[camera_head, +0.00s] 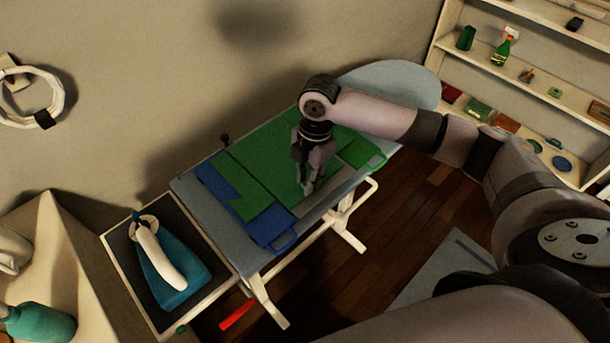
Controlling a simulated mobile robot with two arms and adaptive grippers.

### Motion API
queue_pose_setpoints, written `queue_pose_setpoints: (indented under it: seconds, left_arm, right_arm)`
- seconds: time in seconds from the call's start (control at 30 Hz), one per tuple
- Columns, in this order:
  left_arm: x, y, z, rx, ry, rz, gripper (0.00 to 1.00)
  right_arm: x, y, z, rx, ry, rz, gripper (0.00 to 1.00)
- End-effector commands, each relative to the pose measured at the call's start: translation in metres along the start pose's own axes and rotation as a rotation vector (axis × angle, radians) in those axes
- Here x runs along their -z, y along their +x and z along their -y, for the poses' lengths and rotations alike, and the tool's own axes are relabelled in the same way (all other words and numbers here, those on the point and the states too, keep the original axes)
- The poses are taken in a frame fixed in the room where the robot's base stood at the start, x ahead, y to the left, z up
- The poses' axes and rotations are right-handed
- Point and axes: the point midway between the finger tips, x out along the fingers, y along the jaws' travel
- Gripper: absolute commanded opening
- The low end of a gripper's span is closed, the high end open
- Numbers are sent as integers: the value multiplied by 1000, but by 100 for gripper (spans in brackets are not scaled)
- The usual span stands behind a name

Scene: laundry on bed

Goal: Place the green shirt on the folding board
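The green shirt (257,165) lies spread over the folding board, covering much of its middle. My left gripper is out of view.
The ironing board (229,245) stands on white legs by the wall. A blue and white iron (168,262) sits on its left end. Shelves (505,84) with bottles and small items stand at the right. A red object (236,315) lies low by the legs.

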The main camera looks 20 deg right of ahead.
Motion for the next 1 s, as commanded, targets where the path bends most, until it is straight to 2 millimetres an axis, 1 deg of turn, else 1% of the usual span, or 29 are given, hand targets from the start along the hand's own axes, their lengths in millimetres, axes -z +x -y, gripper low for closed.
queue_pose_setpoints:
  seconds: [0.03, 0.2, 0.23, 0.57, 0.67, 0.73, 1.0]
  left_arm:
    - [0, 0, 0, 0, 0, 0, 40]
    - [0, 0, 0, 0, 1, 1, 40]
    - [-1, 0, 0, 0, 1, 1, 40]
    - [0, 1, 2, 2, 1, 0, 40]
    - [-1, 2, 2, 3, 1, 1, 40]
    - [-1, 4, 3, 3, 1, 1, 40]
    - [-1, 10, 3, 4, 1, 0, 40]
  right_arm:
    - [0, 0, 0, 0, 0, 0, 26]
    - [0, 0, 0, 0, 0, 0, 37]
    - [0, 0, 0, 0, 0, 0, 38]
    - [0, -3, 0, -2, -1, 1, 38]
    - [0, -13, -1, -4, 0, 1, 38]
    - [0, -25, -1, -5, -1, 1, 38]
    - [0, -84, -2, -5, -1, 1, 38]
